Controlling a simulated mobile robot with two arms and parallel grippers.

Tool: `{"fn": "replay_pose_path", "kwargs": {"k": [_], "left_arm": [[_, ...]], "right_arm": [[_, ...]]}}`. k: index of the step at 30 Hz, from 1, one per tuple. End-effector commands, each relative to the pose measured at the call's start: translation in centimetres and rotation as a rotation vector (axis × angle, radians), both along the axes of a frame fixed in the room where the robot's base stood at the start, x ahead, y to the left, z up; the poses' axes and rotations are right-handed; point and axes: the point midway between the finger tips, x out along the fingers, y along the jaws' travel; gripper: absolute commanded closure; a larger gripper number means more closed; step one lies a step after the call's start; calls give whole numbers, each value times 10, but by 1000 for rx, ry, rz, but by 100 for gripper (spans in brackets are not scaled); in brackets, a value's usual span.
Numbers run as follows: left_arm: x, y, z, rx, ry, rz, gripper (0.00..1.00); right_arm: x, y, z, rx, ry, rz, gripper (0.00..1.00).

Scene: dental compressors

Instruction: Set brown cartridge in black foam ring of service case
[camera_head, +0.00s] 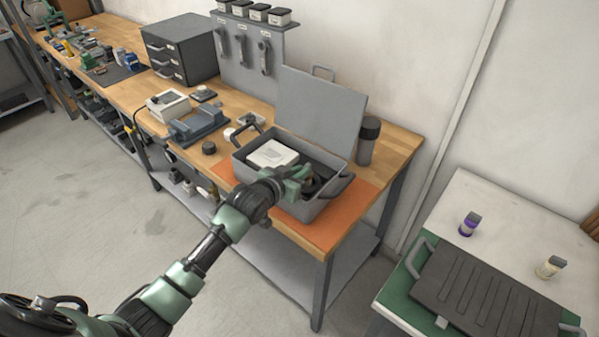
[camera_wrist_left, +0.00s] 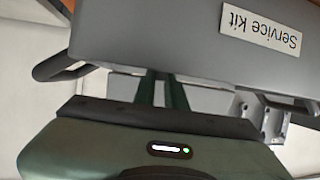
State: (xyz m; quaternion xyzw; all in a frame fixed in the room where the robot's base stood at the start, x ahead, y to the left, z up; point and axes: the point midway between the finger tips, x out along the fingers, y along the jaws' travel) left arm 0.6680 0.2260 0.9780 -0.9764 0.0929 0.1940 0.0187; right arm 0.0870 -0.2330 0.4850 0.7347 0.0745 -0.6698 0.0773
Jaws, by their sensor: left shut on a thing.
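The open grey service case (camera_head: 305,208) stands on the workbench with its lid raised. My left gripper (camera_head: 303,183) reaches over the case's near side, at its right half. It is shut on a small brownish thing, apparently the brown cartridge (camera_head: 315,182), mostly hidden by the fingers. The black foam ring cannot be made out; the inside of the case near the gripper is dark. In the left wrist view the case wall (camera_wrist_left: 180,45) with its "Service kit" label hides the fingertips and the cartridge. My right gripper is not in view.
A white box (camera_head: 272,153) lies in the case's left half. An orange mat (camera_head: 335,226) lies under the case. A dark canister (camera_head: 368,140) stands behind it. A blue-grey device (camera_head: 197,126) stands to the left. A white table (camera_head: 505,210) at right holds two small bottles.

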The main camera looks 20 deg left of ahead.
Motion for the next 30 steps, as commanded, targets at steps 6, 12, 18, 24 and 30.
{"fn": "replay_pose_path", "kwargs": {"k": [6, 12, 18, 24, 30], "left_arm": [[0, 0, -5, 0, 0, 0, 100], [0, 0, -9, 0, 0, 0, 100], [0, 0, -10, 0, 0, 0, 79], [0, 0, -9, 0, 1, 0, 79], [-11, 2, -2, 0, 2, 0, 79]], "right_arm": [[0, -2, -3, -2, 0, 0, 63], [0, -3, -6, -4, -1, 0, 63], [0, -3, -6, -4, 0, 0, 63], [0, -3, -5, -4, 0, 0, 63], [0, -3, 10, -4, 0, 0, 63]]}}
